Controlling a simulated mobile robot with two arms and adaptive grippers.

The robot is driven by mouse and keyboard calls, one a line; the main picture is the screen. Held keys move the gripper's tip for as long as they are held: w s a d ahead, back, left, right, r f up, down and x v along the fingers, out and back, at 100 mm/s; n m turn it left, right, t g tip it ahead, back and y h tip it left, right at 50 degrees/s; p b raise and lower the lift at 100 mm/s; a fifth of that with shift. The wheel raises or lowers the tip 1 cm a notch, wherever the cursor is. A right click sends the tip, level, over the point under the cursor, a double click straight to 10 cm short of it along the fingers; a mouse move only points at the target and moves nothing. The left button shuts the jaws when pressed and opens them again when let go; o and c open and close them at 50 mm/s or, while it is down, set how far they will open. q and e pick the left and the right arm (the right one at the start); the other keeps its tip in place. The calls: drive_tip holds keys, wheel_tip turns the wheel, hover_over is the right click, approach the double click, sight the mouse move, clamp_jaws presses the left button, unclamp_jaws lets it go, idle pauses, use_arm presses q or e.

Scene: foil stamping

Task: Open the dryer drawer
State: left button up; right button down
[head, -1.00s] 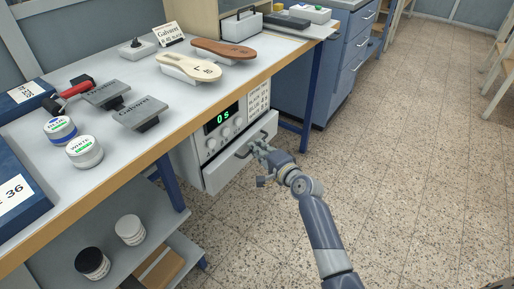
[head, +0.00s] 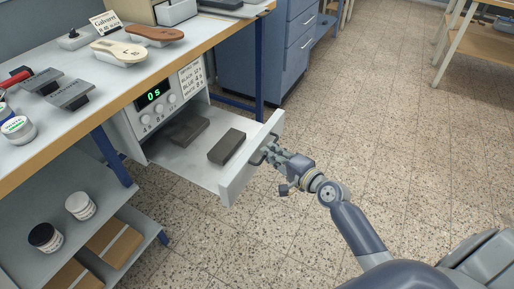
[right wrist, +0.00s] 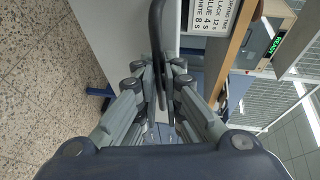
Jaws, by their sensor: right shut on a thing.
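The dryer (head: 155,108) is a white box under the bench top, with a green "0 s" display and several knobs. Its drawer (head: 185,165) is pulled well out, and two dark grey blocks (head: 228,147) lie on its floor. My right gripper (head: 268,154) is at the outer face of the drawer front. It is shut on the dark drawer handle (right wrist: 157,40), which runs between the fingers in the right wrist view. My left gripper is not in view.
The bench (head: 85,120) carries shoe soles (head: 122,50), stamp plates and jars. A blue cabinet (head: 262,50) stands behind the drawer.

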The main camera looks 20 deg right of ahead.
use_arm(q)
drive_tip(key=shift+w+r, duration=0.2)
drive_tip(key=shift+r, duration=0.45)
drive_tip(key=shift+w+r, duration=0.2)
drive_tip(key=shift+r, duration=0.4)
use_arm(e)
drive_tip(key=shift+s+d, duration=0.6)
drive_tip(key=shift+s, duration=0.15)
drive_tip(key=shift+s+d, duration=0.55)
drive_tip(key=shift+s, duration=0.2)
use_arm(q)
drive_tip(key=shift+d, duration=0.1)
use_arm(e)
drive_tip(key=c, duration=1.7)
unclamp_jaws()
drive_tip(key=v, duration=1.2)
drive_tip(key=shift+f, duration=0.1)
